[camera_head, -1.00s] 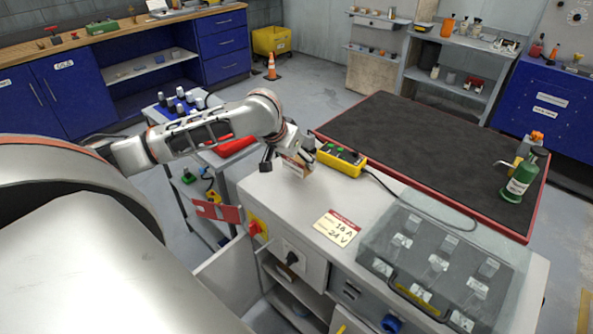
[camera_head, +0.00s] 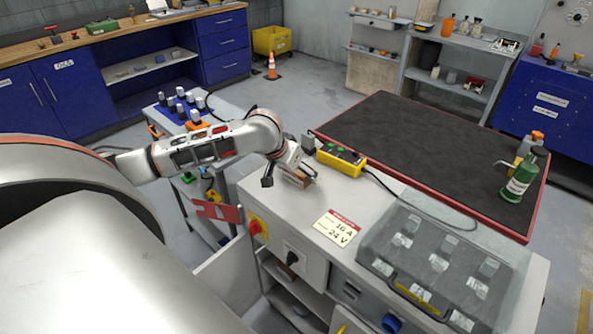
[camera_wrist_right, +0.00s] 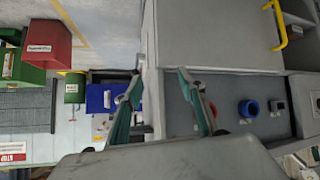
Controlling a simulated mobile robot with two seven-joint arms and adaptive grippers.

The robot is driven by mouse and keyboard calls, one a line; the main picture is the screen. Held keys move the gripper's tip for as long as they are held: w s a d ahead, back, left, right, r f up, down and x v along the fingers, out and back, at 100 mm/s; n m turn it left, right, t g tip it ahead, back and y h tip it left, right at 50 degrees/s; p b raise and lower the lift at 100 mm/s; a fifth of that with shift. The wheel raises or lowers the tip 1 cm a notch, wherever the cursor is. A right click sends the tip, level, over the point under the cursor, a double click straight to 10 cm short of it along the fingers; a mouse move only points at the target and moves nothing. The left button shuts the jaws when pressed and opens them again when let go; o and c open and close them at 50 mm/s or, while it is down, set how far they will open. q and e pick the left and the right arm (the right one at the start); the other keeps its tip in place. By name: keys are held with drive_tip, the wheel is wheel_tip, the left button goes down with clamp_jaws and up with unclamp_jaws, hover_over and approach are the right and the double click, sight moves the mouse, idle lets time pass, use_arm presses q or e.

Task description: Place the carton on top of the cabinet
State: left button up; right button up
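I cannot tell whether the carton's underside touches the cabinet top. My right gripper (camera_wrist_right: 162,108) shows in the right wrist view with its two fingers wide apart and nothing between them. It is not seen in the head view.
A yellow control box (camera_head: 341,159) stands close right of the carton. A label card (camera_head: 337,228) and a clear-lidded case (camera_head: 443,262) occupy the cabinet's front and right. A black-matted table (camera_head: 430,150) adjoins behind. A trolley (camera_head: 224,173) with bottles stands left.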

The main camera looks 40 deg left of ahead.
use_arm(q)
drive_tip(key=shift+s+r, duration=0.2)
drive_tip(key=shift+r, duration=0.25)
drive_tip(key=v, duration=1.1)
drive_tip(key=shift+s, duration=0.1)
